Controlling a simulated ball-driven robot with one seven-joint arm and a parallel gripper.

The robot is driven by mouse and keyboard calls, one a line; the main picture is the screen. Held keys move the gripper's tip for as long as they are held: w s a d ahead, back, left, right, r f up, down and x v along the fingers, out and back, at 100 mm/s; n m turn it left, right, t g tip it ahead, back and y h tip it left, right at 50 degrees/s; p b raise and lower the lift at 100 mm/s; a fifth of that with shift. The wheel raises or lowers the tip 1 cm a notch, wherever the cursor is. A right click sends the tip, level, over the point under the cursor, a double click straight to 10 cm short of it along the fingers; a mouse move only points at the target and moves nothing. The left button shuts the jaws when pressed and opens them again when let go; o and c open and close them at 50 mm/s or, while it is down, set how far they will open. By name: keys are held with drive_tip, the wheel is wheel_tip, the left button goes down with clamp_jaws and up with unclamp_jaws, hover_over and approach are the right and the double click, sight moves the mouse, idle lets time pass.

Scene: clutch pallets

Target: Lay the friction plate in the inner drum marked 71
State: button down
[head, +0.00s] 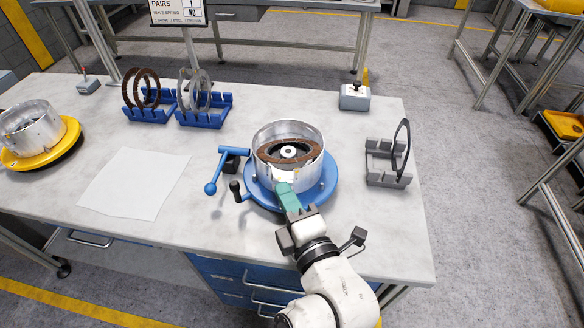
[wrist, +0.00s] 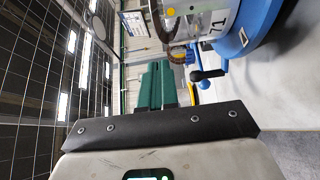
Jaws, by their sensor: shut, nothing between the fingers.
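The silver drum (head: 264,169) stands on a blue round base (head: 326,190) at the middle of the bench. In the wrist view the drum's wall (wrist: 196,24) carries a label reading 71. A brown friction plate (head: 313,156) lies at the drum's mouth around the pale hub. In the wrist view its edge (wrist: 158,22) shows beyond the drum's rim, so it seems to sit high or tilted. My gripper (head: 283,187) has green fingers, shut and empty, at the drum's near side. They also show in the wrist view (wrist: 155,84). I cannot tell whether they touch the drum.
A blue T-handle (head: 224,168) and a black-knobbed lever (head: 236,190) stand left of the drum. Blue racks (head: 204,111) with rings stand behind. A grey rack (head: 386,169) holds a dark ring at right. Another drum (head: 30,130) on yellow is far left, past white paper (head: 135,183).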

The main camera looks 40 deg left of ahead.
drive_tip(key=w+a, duration=0.1)
drive_tip(key=w, duration=0.1)
drive_tip(key=w+a+p, duration=0.1)
drive_tip(key=w, duration=0.1)
drive_tip(key=shift+w+a, duration=0.15)
drive_tip(key=shift+a, duration=0.05)
